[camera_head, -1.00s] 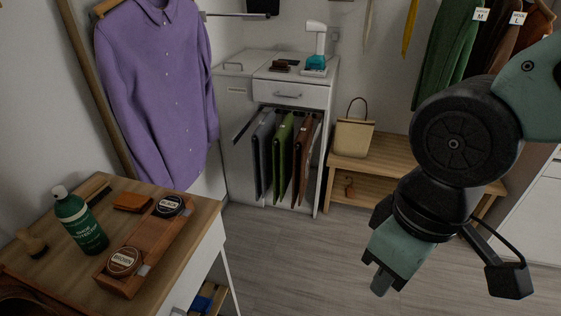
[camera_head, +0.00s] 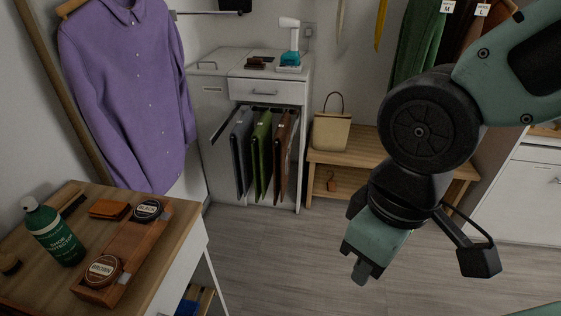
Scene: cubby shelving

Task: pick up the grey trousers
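The grey trousers (camera_head: 242,150) hang at the left of a pull-out rack in the white cabinet, with the green trousers (camera_head: 262,152) and brown trousers (camera_head: 282,155) hanging to their right. My gripper (camera_head: 361,272) points down over the floor, to the right of and nearer than the cabinet. It is well apart from the trousers and touches nothing I can see. Its fingers are small and seen from the side, so I cannot tell whether they are open or shut.
A wooden bench (camera_head: 352,148) with a beige handbag (camera_head: 331,132) stands right of the cabinet. A wooden-topped table (camera_head: 180,215) with shoe-care items is at the front left. A purple shirt (camera_head: 130,90) hangs behind it. Grey floor (camera_head: 270,250) is clear before the cabinet.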

